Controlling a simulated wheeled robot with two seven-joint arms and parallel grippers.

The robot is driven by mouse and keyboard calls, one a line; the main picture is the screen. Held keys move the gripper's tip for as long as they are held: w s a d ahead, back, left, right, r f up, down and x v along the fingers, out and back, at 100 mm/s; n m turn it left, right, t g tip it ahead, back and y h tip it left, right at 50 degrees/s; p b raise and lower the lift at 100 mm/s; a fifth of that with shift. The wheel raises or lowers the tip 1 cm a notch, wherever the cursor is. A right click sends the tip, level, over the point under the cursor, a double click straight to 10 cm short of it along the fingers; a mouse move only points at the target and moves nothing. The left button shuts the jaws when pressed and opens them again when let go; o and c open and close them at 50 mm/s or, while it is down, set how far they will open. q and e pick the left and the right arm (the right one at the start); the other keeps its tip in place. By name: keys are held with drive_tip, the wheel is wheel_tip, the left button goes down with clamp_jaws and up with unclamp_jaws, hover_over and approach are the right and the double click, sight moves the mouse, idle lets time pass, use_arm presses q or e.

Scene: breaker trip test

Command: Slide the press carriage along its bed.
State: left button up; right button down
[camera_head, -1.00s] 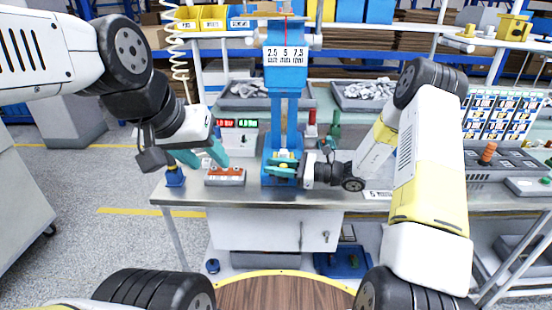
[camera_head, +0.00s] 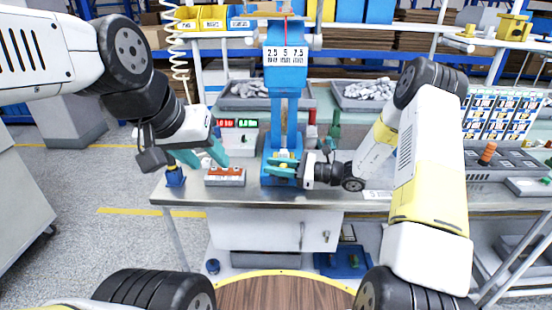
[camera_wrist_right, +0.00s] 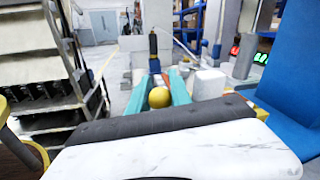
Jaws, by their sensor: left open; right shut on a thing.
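The blue press (camera_head: 286,112) stands on the bench, with a "2.5 5 7.5" plate on its head. Its carriage (camera_head: 280,181), blue with yellow parts, sits low at the column's foot, partly hidden by my right gripper. My right gripper (camera_head: 281,170) comes in from the right. In the right wrist view its teal fingers are shut on a yellow ball knob (camera_wrist_right: 158,97). My left gripper (camera_head: 211,162) is open and empty, its teal fingertips just above or behind a grey block with an orange-red top (camera_head: 225,174); I cannot tell if they touch it.
A small blue post-like part (camera_head: 175,176) stands at the bench's left corner. Red and green digital displays (camera_head: 238,123) are behind the block. Grey trays of parts (camera_head: 363,93) lie at the back. The steel bench top (camera_head: 225,195) is clear along its front edge.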

idle(0.4)
drive_tip(key=d, duration=2.2)
drive_tip(key=c, duration=1.5)
unclamp_jaws()
drive_tip(key=shift+o, duration=0.2)
drive_tip(key=s+d, duration=0.1)
drive_tip(key=d, duration=0.6)
drive_tip(key=shift+s+d, duration=0.25)
drive_tip(key=shift+d, duration=0.1)
